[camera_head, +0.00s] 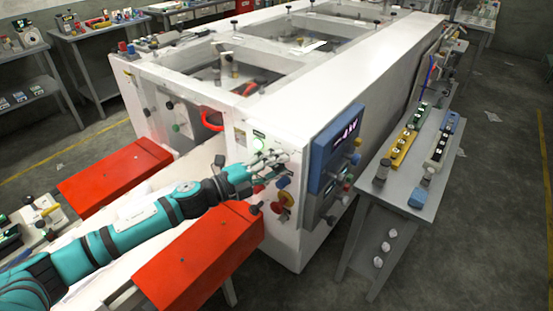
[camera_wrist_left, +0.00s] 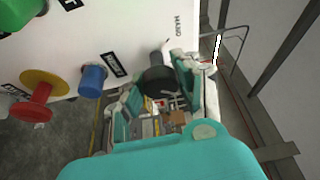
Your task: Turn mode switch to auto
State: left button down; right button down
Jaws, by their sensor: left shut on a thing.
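My left gripper (camera_head: 270,168) reaches from the left to the front face of the white machine (camera_head: 275,125). In the left wrist view its two teal fingers (camera_wrist_left: 156,92) are closed around a black knob (camera_wrist_left: 160,80) that sticks out of the white panel. This black knob is probably the mode switch; a small black-lettered label is on the panel above it. The fingers partly hide the knob, and its setting cannot be read. In the head view the gripper hides the knob. My right gripper is in neither view.
Beside the held knob are a blue knob (camera_wrist_left: 92,80), a red knob on a yellow disc (camera_wrist_left: 38,95) and a green button (camera_wrist_left: 18,14). A blue display box (camera_head: 335,148) juts out to the right. A grey side table (camera_head: 385,190) stands beyond. Red blocks (camera_head: 205,255) flank my arm.

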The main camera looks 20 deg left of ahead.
pick_arm(q)
jog(key=shift+m, duration=0.4)
jog(key=c, duration=0.9)
grip_release()
jog(key=v, duration=1.2)
jog(key=shift+r, duration=0.1)
